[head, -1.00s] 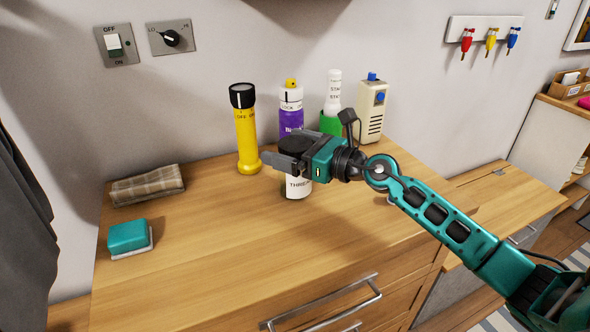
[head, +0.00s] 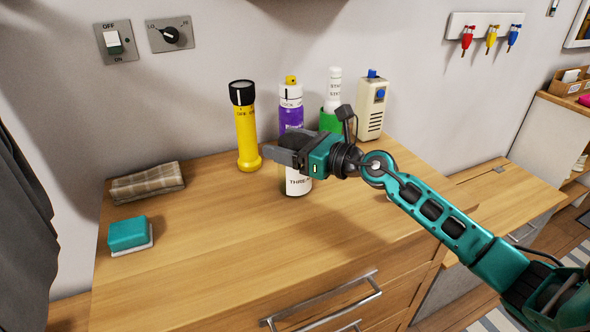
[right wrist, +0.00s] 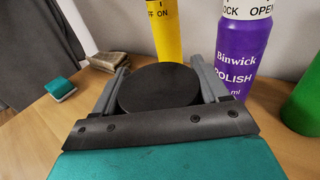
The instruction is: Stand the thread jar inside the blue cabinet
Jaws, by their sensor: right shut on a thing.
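The thread jar (head: 298,184) is white with a dark lid and a label that reads "THRE..." in the head view. It is upright at the wooden counter. My right gripper (head: 284,152) is shut on it near the lid. In the right wrist view the round black lid (right wrist: 158,88) lies between the two grey fingers. I cannot tell whether the jar's base touches the counter. My left gripper is not in view. No blue cabinet shows in these frames.
Behind the jar stand a yellow flashlight (head: 246,128), a purple polish bottle (head: 291,108), a green holder (head: 330,122) and a beige device (head: 371,108). A folded cloth (head: 147,183) and a teal sponge (head: 128,233) lie at left. The front of the counter (head: 220,260) is clear.

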